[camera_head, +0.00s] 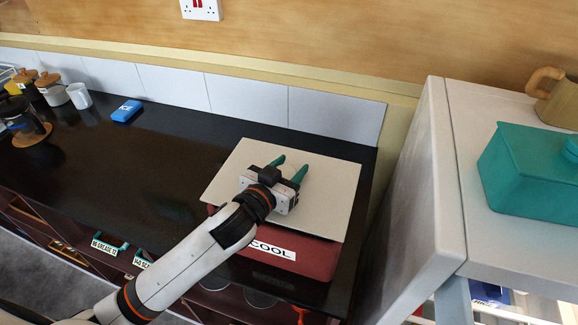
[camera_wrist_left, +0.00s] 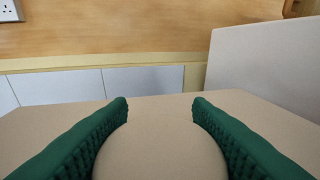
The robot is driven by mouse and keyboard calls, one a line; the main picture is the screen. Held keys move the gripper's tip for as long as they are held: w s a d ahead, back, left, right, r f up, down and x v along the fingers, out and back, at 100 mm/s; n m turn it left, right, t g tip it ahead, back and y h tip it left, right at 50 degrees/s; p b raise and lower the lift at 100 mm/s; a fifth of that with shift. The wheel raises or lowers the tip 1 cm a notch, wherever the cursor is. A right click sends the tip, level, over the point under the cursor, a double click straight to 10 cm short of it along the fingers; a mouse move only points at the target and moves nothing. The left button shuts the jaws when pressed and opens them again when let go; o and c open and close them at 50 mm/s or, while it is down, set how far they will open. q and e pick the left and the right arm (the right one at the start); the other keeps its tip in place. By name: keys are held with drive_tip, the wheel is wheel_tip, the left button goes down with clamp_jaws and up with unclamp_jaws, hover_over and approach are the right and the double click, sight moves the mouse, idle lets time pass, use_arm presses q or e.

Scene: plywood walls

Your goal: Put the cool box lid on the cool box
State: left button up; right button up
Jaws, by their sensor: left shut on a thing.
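The cool box (camera_head: 318,252) is a dark red box with a white COOL label, on the black counter near its right end. The cool box lid (camera_head: 325,205) is a flat beige slab lying over the box's top, roughly lined up with it. I cannot tell whether it is fully seated or slightly above the rim. My left gripper (camera_head: 292,163) is over the middle of the lid, its green fingers pointing to the back. In the left wrist view the fingers (camera_wrist_left: 160,100) are on either side of a rounded beige part of the lid. My right gripper is not in view.
A white cabinet (camera_head: 410,200) stands close on the right, with a teal container (camera_head: 530,175) on top. A blue ICE pack (camera_head: 127,111) lies at the back of the counter. Mugs and jars stand at the far left. The counter left of the box is clear.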

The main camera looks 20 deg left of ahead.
use_arm(q)
drive_tip(key=shift+f+b, duration=0.6)
drive_tip(key=shift+f, duration=0.55)
drive_tip(key=shift+f, duration=0.1)
drive_tip(key=shift+f, duration=0.25)
drive_tip(key=o, duration=1.3)
drive_tip(key=shift+c, duration=0.2)
drive_tip(key=shift+f, duration=0.1)
drive_tip(key=b+v, duration=0.2)
drive_tip(key=v, duration=0.9)
drive_tip(key=shift+s+d+b, duration=0.1)
drive_tip(key=shift+b, duration=0.2)
drive_tip(key=shift+s, duration=0.45)
